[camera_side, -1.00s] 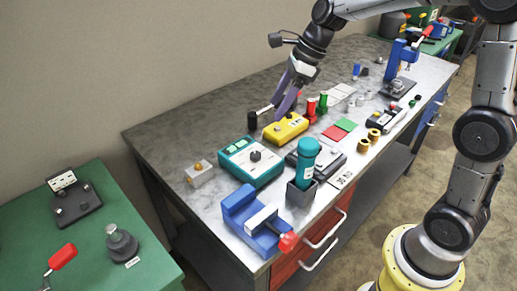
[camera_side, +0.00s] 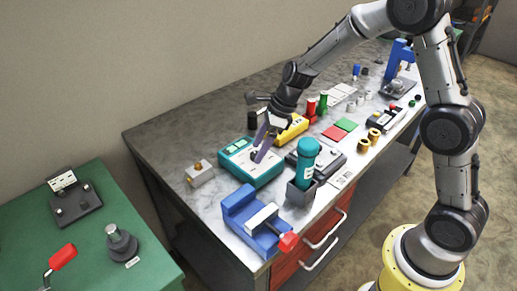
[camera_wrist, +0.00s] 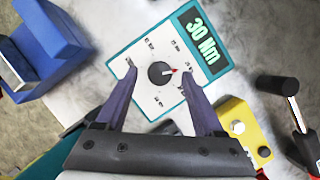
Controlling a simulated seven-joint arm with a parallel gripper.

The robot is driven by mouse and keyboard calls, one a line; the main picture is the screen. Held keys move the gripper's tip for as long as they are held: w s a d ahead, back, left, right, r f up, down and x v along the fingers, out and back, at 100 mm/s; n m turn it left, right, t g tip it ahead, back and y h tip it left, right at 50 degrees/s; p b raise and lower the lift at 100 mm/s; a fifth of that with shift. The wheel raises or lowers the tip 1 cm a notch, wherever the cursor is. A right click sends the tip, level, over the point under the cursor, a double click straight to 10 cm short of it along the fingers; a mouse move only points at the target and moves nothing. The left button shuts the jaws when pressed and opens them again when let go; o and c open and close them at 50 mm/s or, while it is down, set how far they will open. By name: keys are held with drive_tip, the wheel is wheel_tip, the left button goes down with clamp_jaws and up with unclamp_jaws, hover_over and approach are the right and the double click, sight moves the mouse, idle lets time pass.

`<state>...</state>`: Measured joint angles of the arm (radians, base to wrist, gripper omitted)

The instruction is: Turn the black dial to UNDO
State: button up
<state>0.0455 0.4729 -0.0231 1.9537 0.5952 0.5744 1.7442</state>
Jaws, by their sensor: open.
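The black dial (camera_wrist: 158,75) sits on the white face of a teal box (camera_wrist: 150,105), whose display reads 30 Nm. Its red mark points right, towards a small label beside the display. Several small labels ring the dial, too small to read surely; I cannot tell which is UNDO. In the side view the teal box (camera_side: 236,166) stands on the bench, its dial partly hidden by my gripper (camera_side: 259,157). My gripper (camera_wrist: 159,74) is open over the box, one purple finger on each side of the dial, with gaps between fingers and dial in the wrist view.
A yellow box (camera_side: 292,128) stands behind the teal box. A blue vise (camera_side: 247,220) and a teal bottle (camera_side: 306,160) in a grey holder stand in front. A small grey block (camera_side: 200,173) is at left. The bench's back left is clear.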

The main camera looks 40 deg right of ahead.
drive_tip(key=shift+w+a+f, duration=0.1)
drive_tip(key=shift+a+f, duration=0.05)
drive_tip(key=shift+f, duration=0.3)
clamp_jaws()
